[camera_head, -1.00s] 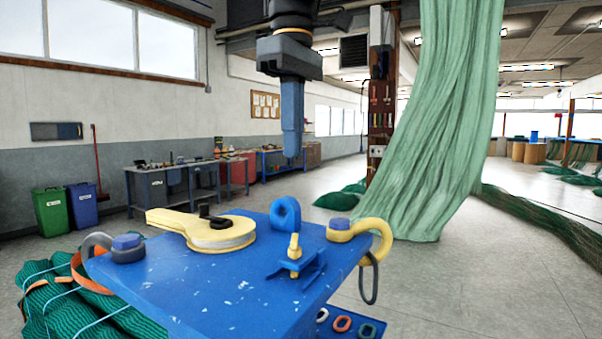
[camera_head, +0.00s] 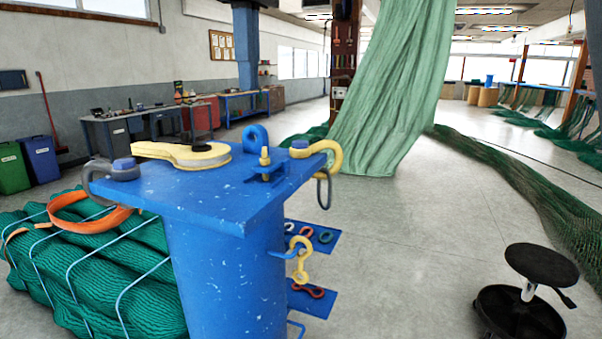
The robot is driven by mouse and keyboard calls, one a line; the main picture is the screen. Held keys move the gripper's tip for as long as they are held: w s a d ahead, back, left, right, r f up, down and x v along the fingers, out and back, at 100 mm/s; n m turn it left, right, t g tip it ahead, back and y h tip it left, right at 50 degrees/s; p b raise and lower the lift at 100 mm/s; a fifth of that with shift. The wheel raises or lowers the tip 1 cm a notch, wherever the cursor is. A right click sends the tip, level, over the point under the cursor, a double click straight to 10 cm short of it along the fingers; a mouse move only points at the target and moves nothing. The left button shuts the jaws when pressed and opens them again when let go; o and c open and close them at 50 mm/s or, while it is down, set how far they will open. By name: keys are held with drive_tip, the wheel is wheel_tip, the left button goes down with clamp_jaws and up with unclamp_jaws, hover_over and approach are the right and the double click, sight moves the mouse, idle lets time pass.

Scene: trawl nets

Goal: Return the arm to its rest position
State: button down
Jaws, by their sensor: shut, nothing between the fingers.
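The rest of my arm is out of the frame above. On the pedestal's flat top lie a cream snatch block (camera_head: 180,151), a yellow shackle (camera_head: 325,150), a grey shackle (camera_head: 112,170) and a small yellow-and-blue fitting (camera_head: 265,165).
Green net bundles (camera_head: 95,270) with an orange strap (camera_head: 75,222) lie left of the pedestal. Chain links and a yellow hook (camera_head: 300,262) are at its right side. A black stool (camera_head: 540,265) stands at lower right. A pale green net (camera_head: 395,90) hangs behind. Open floor lies between.

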drive_tip(key=w+d+f+m, duration=0.25)
drive_tip(key=d+f, duration=0.45)
drive_tip(key=f, duration=0.5)
drive_tip(key=w+d+f+m, duration=0.2)
drive_tip(key=d+f+m, duration=0.2)
drive_tip(key=d+f, duration=0.55)
drive_tip(key=s+d+f+m, duration=0.2)
drive_tip(key=s+d+f, duration=0.1)
drive_tip(key=f, duration=0.4)
drive_tip(key=s+d+f+m, duration=0.2)
drive_tip(key=s+d+f, duration=0.2)
drive_tip(key=s+f, duration=0.2)
drive_tip(key=s+d+f+m+t, duration=0.1)
drive_tip(key=s+d+f, duration=0.3)
drive_tip(key=f, duration=0.6)
drive_tip(key=shift+s+d+m, duration=0.25)
drive_tip(key=shift+s+m, duration=0.2)
drive_tip(key=shift+m, duration=0.4)
